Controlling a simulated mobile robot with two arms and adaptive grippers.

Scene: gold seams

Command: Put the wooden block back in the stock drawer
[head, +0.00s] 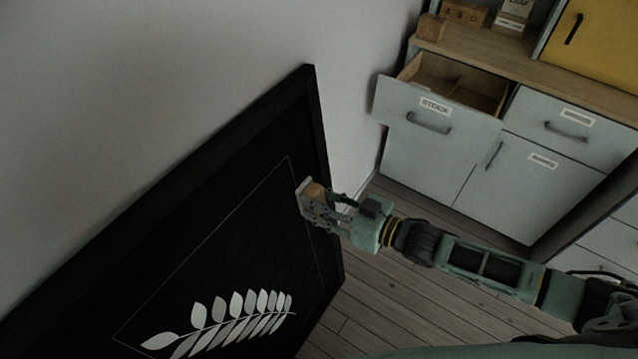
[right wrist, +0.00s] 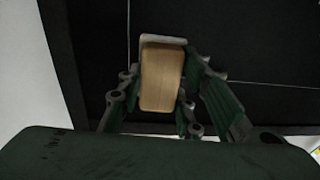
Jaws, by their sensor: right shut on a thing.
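The wooden block (right wrist: 161,78) is light brown and sits between the fingers of my right gripper (head: 318,205), which is shut on it. In the head view the block (head: 315,191) shows only in part, held in front of the black panel. The stock drawer (head: 413,117) is pulled open in the pale cabinet at the upper right, with a "STOCK" label on its front. Its wooden inside shows a divider and looks empty where I can see it. My right gripper is to the left of the drawer and lower in the picture, apart from it. My left gripper is not in view.
A large black panel (head: 190,235) with a white leaf design leans at the left. The cabinet's wooden top (head: 480,60) carries a small wooden block (head: 430,27) and boxes (head: 464,13). A yellow door (head: 590,45) is at the upper right. Plank floor (head: 380,305) is bare below.

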